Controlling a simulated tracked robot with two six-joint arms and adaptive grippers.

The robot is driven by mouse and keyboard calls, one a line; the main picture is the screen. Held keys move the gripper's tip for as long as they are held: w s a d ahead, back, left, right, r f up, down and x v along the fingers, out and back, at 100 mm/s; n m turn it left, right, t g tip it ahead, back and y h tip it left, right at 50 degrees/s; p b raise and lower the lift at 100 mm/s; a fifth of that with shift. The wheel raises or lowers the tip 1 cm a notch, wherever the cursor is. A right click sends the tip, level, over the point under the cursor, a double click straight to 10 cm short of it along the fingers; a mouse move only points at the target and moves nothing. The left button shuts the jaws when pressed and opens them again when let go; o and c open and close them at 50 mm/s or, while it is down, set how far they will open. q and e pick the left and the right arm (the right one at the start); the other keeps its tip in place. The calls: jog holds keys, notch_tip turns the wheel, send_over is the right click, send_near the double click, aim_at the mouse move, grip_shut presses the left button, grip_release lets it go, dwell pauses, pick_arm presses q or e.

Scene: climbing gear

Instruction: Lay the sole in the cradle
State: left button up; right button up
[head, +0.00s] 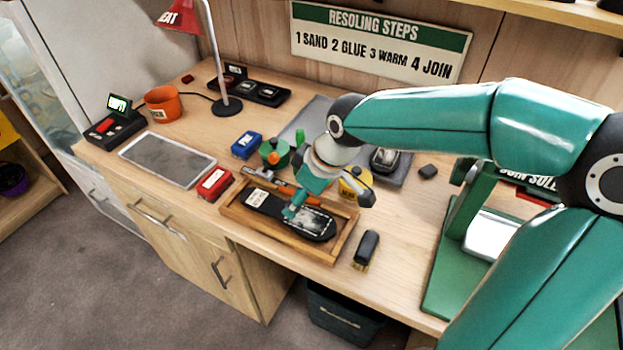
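The black sole (262,201) with a pale label lies flat inside a shallow wooden tray (240,233) near the front edge of the bench. Whether this tray is the cradle I cannot tell for sure. My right gripper (327,204) is over the right half of the sole, its fingers spread apart. One teal fingertip is at or just above the sole; contact is not clear. The other, dark finger is over the tray's right end. The gripper hides part of the sole and the tray's back edge. My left gripper is not in view.
A green press (455,270) stands farther right. A grey-white panel (168,158) lies at left.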

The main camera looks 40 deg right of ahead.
jog(key=v, duration=0.5)
jog(key=shift+s+r, duration=0.15)
jog(key=shift+r, duration=0.15)
